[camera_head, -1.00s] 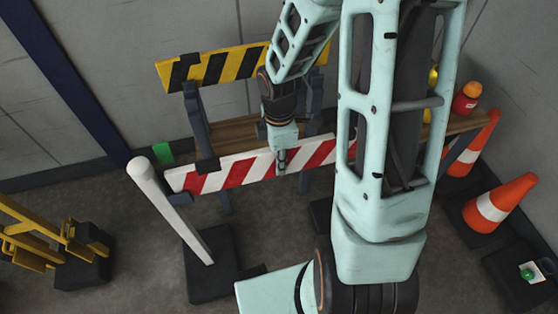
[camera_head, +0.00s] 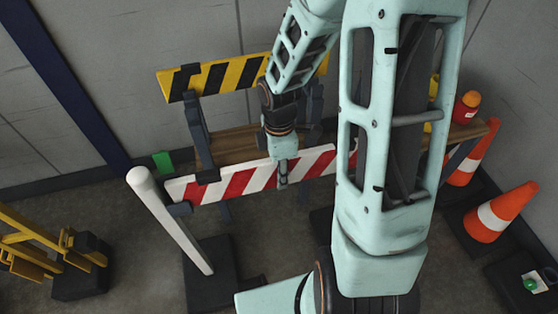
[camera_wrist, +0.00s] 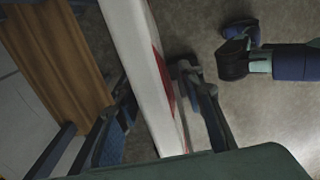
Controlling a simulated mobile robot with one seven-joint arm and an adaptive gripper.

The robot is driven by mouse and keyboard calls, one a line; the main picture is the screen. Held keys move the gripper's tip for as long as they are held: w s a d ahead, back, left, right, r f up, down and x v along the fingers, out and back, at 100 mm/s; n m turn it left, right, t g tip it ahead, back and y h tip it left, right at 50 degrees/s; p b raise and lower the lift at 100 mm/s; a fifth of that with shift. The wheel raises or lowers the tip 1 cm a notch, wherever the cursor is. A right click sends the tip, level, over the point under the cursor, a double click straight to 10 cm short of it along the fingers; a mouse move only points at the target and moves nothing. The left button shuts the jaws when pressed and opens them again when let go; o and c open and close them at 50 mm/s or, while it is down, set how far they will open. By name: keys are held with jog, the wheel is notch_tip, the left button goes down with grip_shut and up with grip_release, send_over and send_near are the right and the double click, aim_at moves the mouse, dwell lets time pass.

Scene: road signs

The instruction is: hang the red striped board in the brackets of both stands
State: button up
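The red and white striped board (camera_head: 235,183) spans the middle of the head view, its right part hidden behind my arm. My gripper (camera_head: 283,182) is at its upper edge near the middle, pointing down. In the wrist view, the board's pale edge (camera_wrist: 140,65) runs between my gripper's fingers (camera_wrist: 155,112), which appear closed on it. The right stand is mostly hidden behind my arm.
A yellow and black barrier board (camera_head: 222,76) stands behind, with a wooden plank (camera_head: 235,145) below it. A yellow frame (camera_head: 50,240) stands at left.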

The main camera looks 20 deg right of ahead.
notch_tip(320, 180, up, 12)
jog(key=shift+f, duration=0.2)
dwell(0.6)
